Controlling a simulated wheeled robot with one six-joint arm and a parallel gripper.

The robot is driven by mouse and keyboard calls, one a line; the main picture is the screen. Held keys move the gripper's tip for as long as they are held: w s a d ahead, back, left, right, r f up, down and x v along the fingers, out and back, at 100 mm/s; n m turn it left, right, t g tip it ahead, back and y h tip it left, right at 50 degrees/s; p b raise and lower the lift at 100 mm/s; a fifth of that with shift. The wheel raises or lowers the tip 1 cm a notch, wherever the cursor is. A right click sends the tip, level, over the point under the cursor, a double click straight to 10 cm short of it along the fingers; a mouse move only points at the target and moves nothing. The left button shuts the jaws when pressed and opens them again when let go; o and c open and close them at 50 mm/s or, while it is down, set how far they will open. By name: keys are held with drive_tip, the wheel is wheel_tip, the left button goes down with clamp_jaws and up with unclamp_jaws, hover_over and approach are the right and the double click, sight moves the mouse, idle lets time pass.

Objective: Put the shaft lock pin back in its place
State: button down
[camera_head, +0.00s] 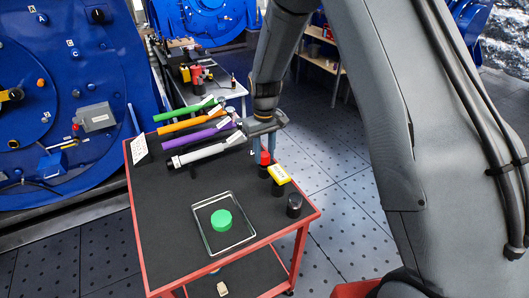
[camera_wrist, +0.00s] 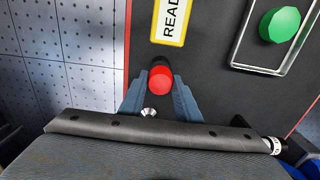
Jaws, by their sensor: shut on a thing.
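A red-topped piece with a dark lower part, which looks like the shaft lock pin (camera_head: 264,158), stands upright at the right edge of the cart's dark top. In the wrist view its round red top (camera_wrist: 161,80) sits between my two grey-blue fingers. My gripper (camera_head: 263,149) points down from above and is shut on it; it also shows in the wrist view (camera_wrist: 160,88). The pin's lower end is mostly hidden, so I cannot tell if it touches the cart.
The red-framed cart (camera_head: 165,228) carries a yellow-framed label block (camera_head: 279,174), a black cylinder (camera_head: 294,206), a clear tray (camera_head: 237,246) with a green disc (camera_head: 221,220), and several coloured torque-wrench-like tools (camera_head: 195,130). A blue motor housing (camera_head: 40,60) stands at left.

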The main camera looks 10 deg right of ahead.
drive_tip(key=shift+f+b, duration=0.35)
drive_tip(key=shift+f, duration=0.45)
drive_tip(key=c, duration=1.2)
unclamp_jaws()
wheel_tip(320, 180, up, 8)
drive_tip(key=shift+f+b, duration=0.25)
drive_tip(key=shift+b, duration=0.85)
drive_tip(key=shift+r, duration=0.2)
